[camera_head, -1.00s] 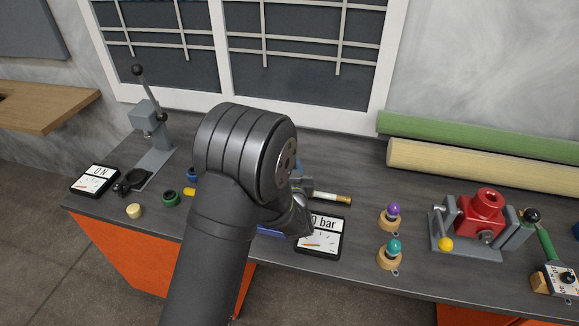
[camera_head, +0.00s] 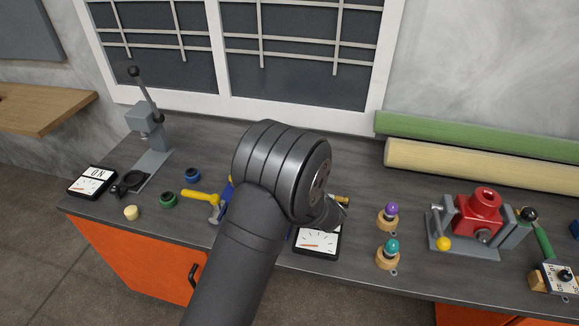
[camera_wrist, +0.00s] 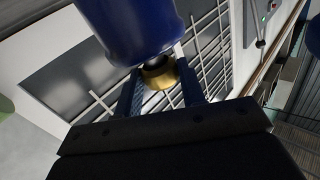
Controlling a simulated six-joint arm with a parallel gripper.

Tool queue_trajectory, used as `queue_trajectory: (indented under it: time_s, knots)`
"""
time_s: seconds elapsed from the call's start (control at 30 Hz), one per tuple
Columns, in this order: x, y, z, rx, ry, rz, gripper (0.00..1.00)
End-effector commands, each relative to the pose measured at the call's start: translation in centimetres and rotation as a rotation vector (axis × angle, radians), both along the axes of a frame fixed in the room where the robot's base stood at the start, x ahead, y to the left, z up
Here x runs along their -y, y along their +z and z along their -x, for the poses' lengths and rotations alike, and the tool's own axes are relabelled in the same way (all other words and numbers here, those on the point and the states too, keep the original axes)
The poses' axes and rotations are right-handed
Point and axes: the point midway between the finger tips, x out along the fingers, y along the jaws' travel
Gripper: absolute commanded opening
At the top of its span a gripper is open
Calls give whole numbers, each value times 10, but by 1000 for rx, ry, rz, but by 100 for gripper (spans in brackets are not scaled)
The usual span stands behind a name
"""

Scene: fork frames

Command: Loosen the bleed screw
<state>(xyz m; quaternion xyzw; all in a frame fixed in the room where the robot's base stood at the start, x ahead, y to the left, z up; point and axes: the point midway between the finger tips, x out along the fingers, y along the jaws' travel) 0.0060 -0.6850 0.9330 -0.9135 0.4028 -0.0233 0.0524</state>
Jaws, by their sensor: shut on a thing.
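In the wrist view, the two dark fingers of my gripper (camera_wrist: 162,90) stand on either side of a short brass-coloured fitting (camera_wrist: 159,74) and are shut on it. The fitting sits at the end of a large blue cylinder (camera_wrist: 130,25). I cannot tell for sure whether the fitting is the bleed screw. In the head view, my arm covers most of this area. A brass end (camera_head: 341,200) shows just right of my wrist, above a gauge (camera_head: 317,243) on the bench. The fingertips are hidden there.
A yellow-handled hammer (camera_head: 203,197) and a green ring (camera_head: 168,199) lie to the left, near a lever press (camera_head: 150,130). Purple-topped (camera_head: 391,211) and teal-topped (camera_head: 391,248) pieces stand right of the gauge. A red block in a vise (camera_head: 478,212) stands further right.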

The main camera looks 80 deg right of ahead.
Motion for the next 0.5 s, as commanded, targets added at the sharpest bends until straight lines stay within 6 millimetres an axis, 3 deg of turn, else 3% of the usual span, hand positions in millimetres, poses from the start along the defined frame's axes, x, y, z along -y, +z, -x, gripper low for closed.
queue_trajectory:
  time_s: [0.07,0.1,0.2,0.5]
  knots:
    - [0,0,0,0,0,0,14]
    - [0,0,0,0,0,0,42]
    - [0,0,0,0,-1,0,59]
    - [-1,0,1,1,-2,-1,59]
